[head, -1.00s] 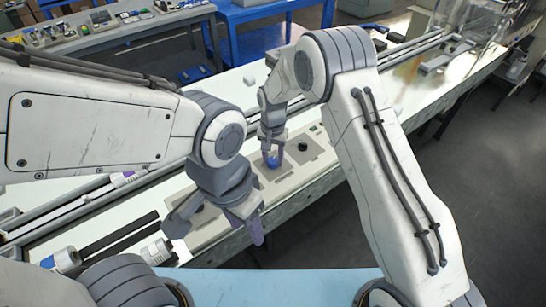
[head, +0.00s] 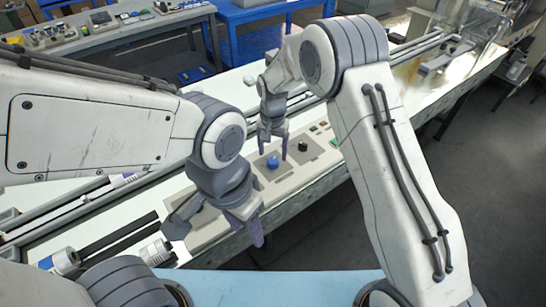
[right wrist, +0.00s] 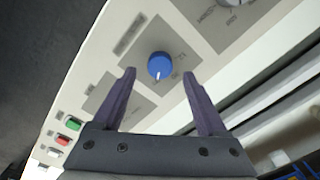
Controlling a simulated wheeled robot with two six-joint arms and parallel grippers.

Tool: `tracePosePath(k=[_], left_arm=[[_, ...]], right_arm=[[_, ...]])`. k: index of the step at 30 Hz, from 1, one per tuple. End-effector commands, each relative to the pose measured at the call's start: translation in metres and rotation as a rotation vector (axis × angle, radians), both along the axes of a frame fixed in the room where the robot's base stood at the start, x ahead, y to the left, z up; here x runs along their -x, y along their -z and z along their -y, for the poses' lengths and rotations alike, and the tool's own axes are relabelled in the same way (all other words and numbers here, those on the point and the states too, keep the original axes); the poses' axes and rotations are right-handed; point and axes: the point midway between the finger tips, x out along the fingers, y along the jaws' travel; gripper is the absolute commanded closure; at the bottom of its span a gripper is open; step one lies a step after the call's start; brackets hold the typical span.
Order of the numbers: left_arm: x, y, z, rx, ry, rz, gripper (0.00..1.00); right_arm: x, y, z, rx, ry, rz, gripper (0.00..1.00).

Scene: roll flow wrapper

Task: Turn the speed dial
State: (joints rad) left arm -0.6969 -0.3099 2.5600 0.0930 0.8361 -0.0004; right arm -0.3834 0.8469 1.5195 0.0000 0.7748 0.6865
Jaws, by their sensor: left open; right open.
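A blue dial (head: 272,162) with a white pointer mark stands on the grey control panel (head: 232,210) in the head view. In the right wrist view the blue dial (right wrist: 160,64) has its mark toward the bottom of the picture; its printed label is too small to read. My right gripper (head: 273,152) is open and empty above the blue dial, and the dial is clear of its fingers. A black knob (head: 303,147) stands on the panel to the right of the blue dial. My left gripper (head: 216,233) is open and empty over the panel's near left part.
Green (right wrist: 73,124) and red (right wrist: 62,140) buttons sit on the panel at the left of the right wrist view. Another dial (right wrist: 232,3) is cut off at the top. Rails (head: 80,215) run along the white bench behind the panel.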

Motion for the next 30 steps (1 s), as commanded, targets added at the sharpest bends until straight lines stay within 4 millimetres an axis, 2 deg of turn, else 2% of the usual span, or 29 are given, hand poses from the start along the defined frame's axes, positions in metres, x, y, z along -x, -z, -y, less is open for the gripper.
tracePosePath(k=[6,12,30], left_arm=[[0.0,0.009,0.0,0.0,0.0,0.0,0.5],[0.0,0.011,0.0,0.0,0.0,0.0,0.5],[0.0,0.011,0.0,0.0,0.0,0.0,0.5]], right_arm=[[-0.001,-0.044,0.0,-0.002,0.0,0.006,0.24],[-0.001,-0.069,0.0,-0.001,0.001,0.003,0.24],[0.002,-0.076,-0.001,-0.002,-0.006,0.002,0.24]])
